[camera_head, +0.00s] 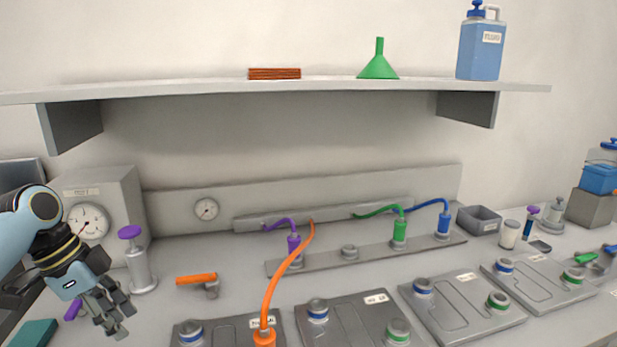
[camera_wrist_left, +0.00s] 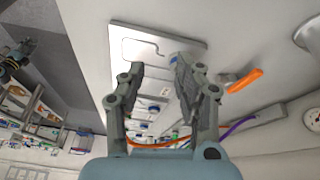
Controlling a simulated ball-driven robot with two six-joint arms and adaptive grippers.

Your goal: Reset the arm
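My left gripper (camera_head: 118,318) is at the lower left of the head view, its arm coming in from the left edge. Its fingers point down and to the right, over the left end of the worktop. In the left wrist view, the gripper (camera_wrist_left: 158,66) has its two fingers apart with nothing held between them. A grey battery plate (camera_wrist_left: 150,45) lies beyond the fingertips there. I cannot make out my right gripper in either view.
A gauge box (camera_head: 118,200), a purple-topped plunger (camera_head: 139,265) and an orange-handled valve (camera_head: 197,279) stand near the left gripper. Grey battery blocks (camera_head: 345,325) line the front. An orange cable (camera_head: 270,295) arches to the back rail. A shelf (camera_head: 330,87) spans above.

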